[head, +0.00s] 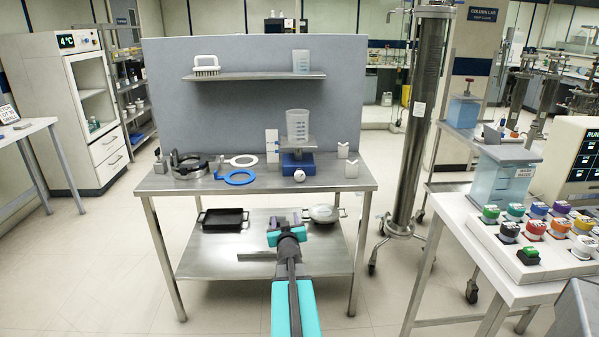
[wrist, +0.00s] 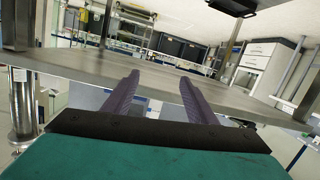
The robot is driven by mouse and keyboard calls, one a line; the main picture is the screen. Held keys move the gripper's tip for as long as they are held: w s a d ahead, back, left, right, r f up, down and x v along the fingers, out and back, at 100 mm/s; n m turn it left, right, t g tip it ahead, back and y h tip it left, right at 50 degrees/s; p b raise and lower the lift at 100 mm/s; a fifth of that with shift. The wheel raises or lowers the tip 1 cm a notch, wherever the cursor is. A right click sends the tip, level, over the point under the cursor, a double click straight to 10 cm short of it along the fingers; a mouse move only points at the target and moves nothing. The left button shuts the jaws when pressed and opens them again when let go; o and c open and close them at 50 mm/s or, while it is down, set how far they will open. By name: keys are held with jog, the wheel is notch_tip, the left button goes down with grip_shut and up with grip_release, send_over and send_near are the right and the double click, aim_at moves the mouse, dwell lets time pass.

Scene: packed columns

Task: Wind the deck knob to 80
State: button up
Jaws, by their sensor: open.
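A small lab jack with a blue base (head: 297,164) and a grey deck (head: 296,142) stands on the steel bench. A clear measuring beaker (head: 297,124) sits on the deck. A round white knob (head: 300,175), which looks like the deck knob, is at the jack's front; its marks are too small to read. A white scale plate (head: 272,152) stands upright at the jack's left. My gripper (head: 288,216) is open and empty, below and in front of the bench top, apart from the knob. The wrist view shows its two purple fingers (wrist: 160,88) spread, with no knob in sight.
A ring clamp (head: 190,165), white ring (head: 241,160) and blue ring (head: 236,177) lie left of the jack. White V-blocks (head: 351,168) stand right. The lower shelf (head: 210,257) holds a black pan (head: 222,218) and a lidded dish (head: 325,214). A tall steel column (head: 421,115) stands right.

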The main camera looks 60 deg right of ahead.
jog(key=h+p, duration=0.1)
jog(key=h, duration=0.1)
send_near(300, 178)
jog(key=v, duration=0.4)
jog(key=shift+s+d+f+t, duration=0.1)
jog(key=shift+d+f+t, duration=0.1)
jog(key=shift+t, duration=0.1)
jog(key=shift+d, duration=0.15)
jog(key=shift+p+x, duration=1)
jog(key=shift+x, duration=5.8)
